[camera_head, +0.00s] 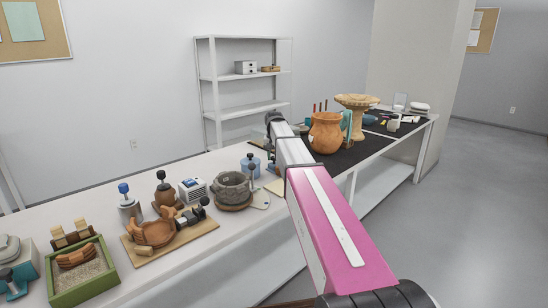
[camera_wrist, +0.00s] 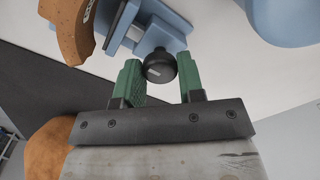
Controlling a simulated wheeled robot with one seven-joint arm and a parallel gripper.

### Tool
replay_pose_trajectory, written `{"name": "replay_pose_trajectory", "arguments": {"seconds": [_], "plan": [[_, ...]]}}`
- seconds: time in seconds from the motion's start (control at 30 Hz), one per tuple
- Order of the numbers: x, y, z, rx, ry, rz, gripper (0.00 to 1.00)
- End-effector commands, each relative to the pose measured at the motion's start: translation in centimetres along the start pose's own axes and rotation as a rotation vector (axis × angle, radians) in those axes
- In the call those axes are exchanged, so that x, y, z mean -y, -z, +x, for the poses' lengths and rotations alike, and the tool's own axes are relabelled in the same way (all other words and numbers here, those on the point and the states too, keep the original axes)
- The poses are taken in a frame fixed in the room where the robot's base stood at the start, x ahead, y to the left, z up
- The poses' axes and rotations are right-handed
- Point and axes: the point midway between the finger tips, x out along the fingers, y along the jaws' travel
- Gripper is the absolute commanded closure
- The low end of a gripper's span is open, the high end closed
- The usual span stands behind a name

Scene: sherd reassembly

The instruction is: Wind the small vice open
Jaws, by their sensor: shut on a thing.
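In the wrist view, my gripper (camera_wrist: 159,68) has its two green fingers on either side of a round black knob (camera_wrist: 157,62) and is shut on it. The knob sits at the near end of the small blue vice (camera_wrist: 160,36), whose body runs out of the top of the picture. A curved orange-brown sherd (camera_wrist: 70,28) with a small label is beside the vice at upper left. In the head view, my own arm hides my gripper, and I cannot make out this vice there.
In the wrist view, a rounded blue thing (camera_wrist: 285,18) is at upper right. In the head view, an orange jar (camera_head: 326,134) stands on a black mat, right of my arm.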

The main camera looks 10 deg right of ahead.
Motion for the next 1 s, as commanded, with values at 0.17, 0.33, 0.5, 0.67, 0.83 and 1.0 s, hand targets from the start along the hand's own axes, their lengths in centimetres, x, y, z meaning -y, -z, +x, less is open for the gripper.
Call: {"name": "replay_pose_trajectory", "arguments": {"seconds": [0.17, 0.33, 0.5, 0.67, 0.83, 1.0], "plan": [[0.0, 0.0, -0.1, -0.001, 0.0, -0.001, 0.88], [0.0, 0.0, 0.0, -0.001, 0.0, -0.001, 0.39], [0.0, 0.0, 0.0, -0.001, 0.0, 0.0, 0.39], [0.0, 0.0, -0.4, -0.001, 0.0, 0.001, 0.39], [0.0, 0.1, -2.7, -0.002, 0.0, 0.0, 0.39], [0.0, 0.1, -5.9, -0.002, 0.0, 0.0, 0.39]]}}
